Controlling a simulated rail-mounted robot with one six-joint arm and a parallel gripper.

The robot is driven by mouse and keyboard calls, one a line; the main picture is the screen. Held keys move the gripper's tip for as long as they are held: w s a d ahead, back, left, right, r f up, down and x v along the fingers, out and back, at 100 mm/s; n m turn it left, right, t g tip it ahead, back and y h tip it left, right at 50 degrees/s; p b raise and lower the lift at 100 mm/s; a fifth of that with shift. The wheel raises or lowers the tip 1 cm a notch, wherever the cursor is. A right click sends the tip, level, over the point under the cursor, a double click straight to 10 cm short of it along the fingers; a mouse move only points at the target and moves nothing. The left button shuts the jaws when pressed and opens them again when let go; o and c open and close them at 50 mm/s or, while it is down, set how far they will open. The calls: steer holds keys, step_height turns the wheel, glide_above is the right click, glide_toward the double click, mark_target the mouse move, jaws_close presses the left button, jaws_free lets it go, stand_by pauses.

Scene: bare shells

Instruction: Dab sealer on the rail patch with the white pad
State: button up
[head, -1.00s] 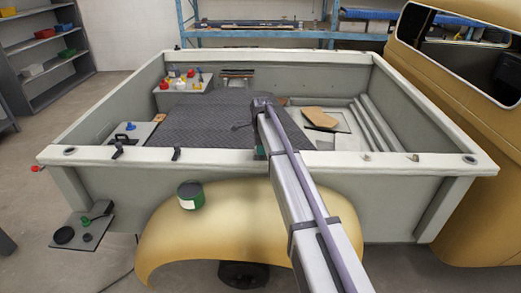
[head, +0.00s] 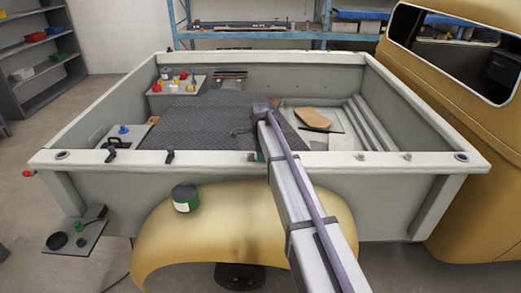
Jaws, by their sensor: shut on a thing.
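My arm reaches from the lower right over the near rail (head: 330,163) of the truck bed. Its far joint (head: 262,112) is above the dark ribbed mat. I cannot make out my gripper or its fingertips; they seem hidden by the arm. A small dark curved shape left of the joint is too unclear to name. The white pad does not show. A small green area (head: 260,156) shows on the near rail beside my arm, partly covered by it; I cannot tell whether it is the patch.
Dark clips (head: 170,157) and small knobs line the near rail. A tan board (head: 313,119) lies in the bed at right. A left rear shelf (head: 176,90) holds coloured bottles. A grey side tray (head: 74,238) hangs outside at left. The yellow cab (head: 450,120) bounds the right.

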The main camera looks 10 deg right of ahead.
mark_target(260, 164)
steer(key=shift+s+a, duration=0.25)
steer(key=shift+s, duration=0.6)
steer(key=shift+s+a, duration=0.2)
steer(key=shift+s, duration=0.65)
steer(key=shift+s+d, duration=0.15)
steer(key=shift+d, duration=0.45)
steer(key=shift+s+d, duration=0.15)
steer(key=shift+d, duration=0.45)
steer(key=shift+w+d, duration=0.25)
steer(key=shift+w, duration=0.65)
steer(key=shift+w+d, duration=0.2)
steer(key=shift+w, duration=0.7)
steer(key=shift+w, duration=0.1)
steer(key=shift+w+d, duration=0.2)
steer(key=shift+w, duration=0.6)
steer(key=shift+w+d, duration=0.2)
steer(key=shift+w, duration=0.55)
steer(key=shift+s+d, duration=0.15)
steer(key=shift+d, duration=0.5)
steer(key=shift+s+d, duration=0.15)
steer(key=shift+d, duration=0.45)
steer(key=shift+s+a, duration=0.3)
steer(key=shift+s, duration=0.85)
steer(key=shift+s+a, duration=0.35)
steer(key=shift+s, duration=0.8)
steer(key=shift+s+a, duration=0.3)
steer(key=shift+s, duration=0.85)
